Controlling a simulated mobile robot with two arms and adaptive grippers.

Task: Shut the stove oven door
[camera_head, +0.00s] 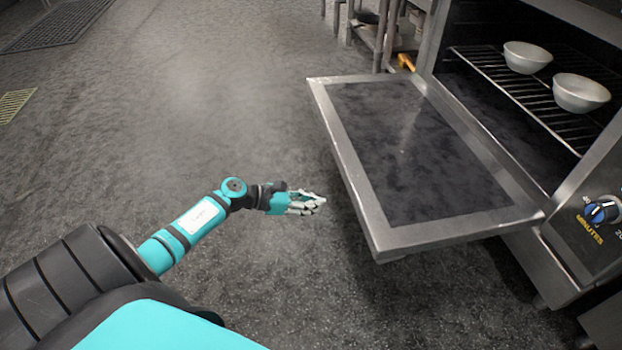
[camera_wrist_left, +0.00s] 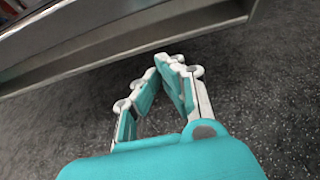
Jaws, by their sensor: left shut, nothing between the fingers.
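The stove oven door (camera_head: 405,150) hangs open, folded down to about level, with a steel frame and a dark inner panel. The oven (camera_head: 500,110) behind it is open, and its rack is in view. My left gripper (camera_head: 318,203) is shut and empty, just left of the door's outer edge and apart from it. In the left wrist view my left gripper (camera_wrist_left: 168,62) has its fingertips together, and the door's steel edge (camera_wrist_left: 130,50) crosses ahead of it. My right gripper is not in view.
Two white bowls, one farther (camera_head: 527,56) and one nearer (camera_head: 580,93), stand on the oven rack (camera_head: 520,90). A blue knob (camera_head: 598,212) is on the panel at right. A metal shelf stand (camera_head: 385,35) is behind the door.

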